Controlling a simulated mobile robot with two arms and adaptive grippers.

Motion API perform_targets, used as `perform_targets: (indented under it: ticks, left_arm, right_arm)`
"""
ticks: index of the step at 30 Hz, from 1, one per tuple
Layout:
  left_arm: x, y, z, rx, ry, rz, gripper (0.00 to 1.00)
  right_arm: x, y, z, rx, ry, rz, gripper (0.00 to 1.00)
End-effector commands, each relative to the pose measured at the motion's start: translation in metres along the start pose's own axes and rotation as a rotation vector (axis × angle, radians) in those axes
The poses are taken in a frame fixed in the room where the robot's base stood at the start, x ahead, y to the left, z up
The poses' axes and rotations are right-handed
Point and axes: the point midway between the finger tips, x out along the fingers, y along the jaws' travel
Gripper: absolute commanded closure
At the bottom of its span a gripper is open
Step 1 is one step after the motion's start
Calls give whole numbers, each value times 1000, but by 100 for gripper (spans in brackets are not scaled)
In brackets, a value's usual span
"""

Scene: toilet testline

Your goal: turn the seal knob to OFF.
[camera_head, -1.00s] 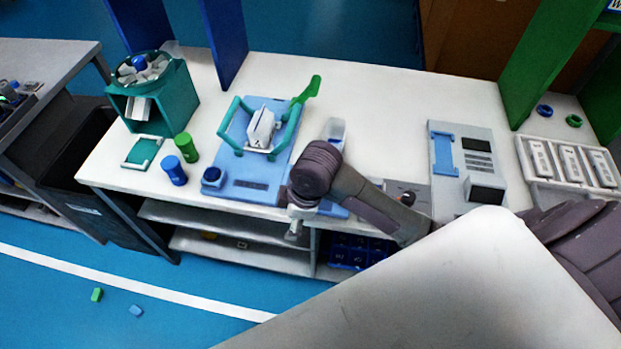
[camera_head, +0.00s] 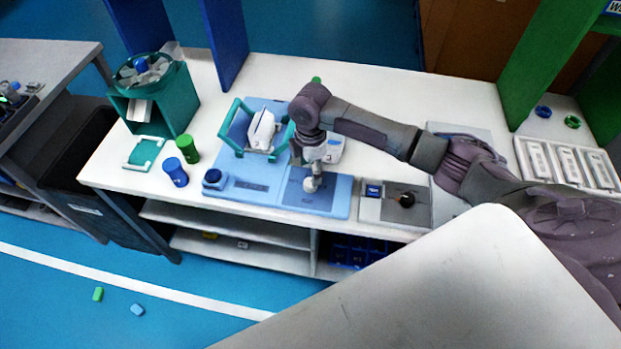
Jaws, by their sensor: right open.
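A grey control box (camera_head: 372,212) sits at the front edge of the white bench, right of the blue station. A dark round knob (camera_head: 407,200) with a small reddish mark stands on its dark plate. The knob's labels are too small to read. A small blue panel (camera_head: 374,190) is on the box's left part. My right gripper (camera_head: 312,185) points down over the dark plate on the right part of the blue station (camera_head: 250,188), left of the knob and apart from it. It is open. My left gripper is out of view.
The blue station carries a teal-handled frame (camera_head: 235,105) with a white item (camera_head: 262,130). Blue (camera_head: 174,172) and green (camera_head: 187,148) cylinders stand to its left. A tray (camera_head: 570,165) of white pieces is at right. My right arm covers part of the bench.

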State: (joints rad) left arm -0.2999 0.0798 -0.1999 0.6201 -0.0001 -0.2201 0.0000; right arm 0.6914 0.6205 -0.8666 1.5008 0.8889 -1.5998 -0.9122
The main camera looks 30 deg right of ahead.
Motion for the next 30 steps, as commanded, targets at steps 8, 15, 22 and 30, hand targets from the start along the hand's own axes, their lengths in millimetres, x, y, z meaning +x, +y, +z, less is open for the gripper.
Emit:
perform_targets:
  ticks: [8,15,22,30]
  left_arm:
    - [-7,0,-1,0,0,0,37]
    - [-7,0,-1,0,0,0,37]
    - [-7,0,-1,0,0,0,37]
    - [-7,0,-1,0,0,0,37]
  right_arm:
    - [46,-1,-1,-1,0,-2,37]
    - [59,0,0,-1,0,1,37]
    - [59,0,-1,-1,0,1,39]
    - [59,0,0,-1,0,1,84]
